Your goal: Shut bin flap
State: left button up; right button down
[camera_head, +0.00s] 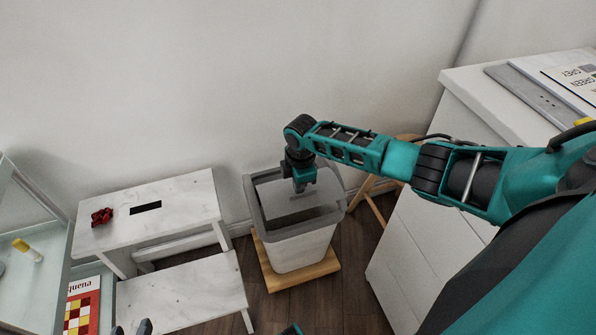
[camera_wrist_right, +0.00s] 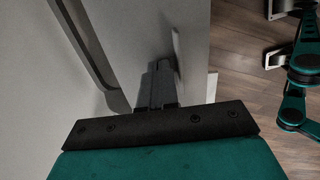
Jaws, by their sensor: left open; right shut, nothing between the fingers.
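My right gripper (camera_head: 300,187) points down into the bin's top opening, shut and empty. In the right wrist view its closed fingers (camera_wrist_right: 160,82) are in front of a plain grey surface; contact cannot be told. My left gripper (camera_head: 132,328) shows only its dark, spread fingertips at the bottom edge, away from the bin.
The bin is on a wooden base (camera_head: 284,282). A white step stool (camera_head: 185,202) with a red bow (camera_head: 102,216) stands to its left. A white cabinet (camera_head: 402,262) stands to its right, below my right arm. A wooden stool (camera_head: 378,205) is behind.

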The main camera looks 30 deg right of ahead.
aim_at(302, 196)
jog(key=s+f+t+p, duration=0.1)
jog(key=f+t+p, duration=0.1)
jog(key=t, duration=0.1)
jog(key=shift+s+a+f+h, duration=0.2)
jog(key=shift+s+f+h, duration=0.05)
jog(key=shift+s+h, duration=0.15)
jog(key=shift+f+t, duration=0.3)
jog(key=shift+s+f, duration=0.15)
jog(key=shift+f, duration=1.3)
pick_arm(q)
notch_tip(302, 196, up, 3)
pick_arm(e)
jog(key=shift+f, duration=0.1)
pick_arm(q)
jog(key=shift+w+b, duration=0.15)
jog(key=shift+b, duration=0.15)
pick_arm(e)
jog(key=shift+f, duration=0.1)
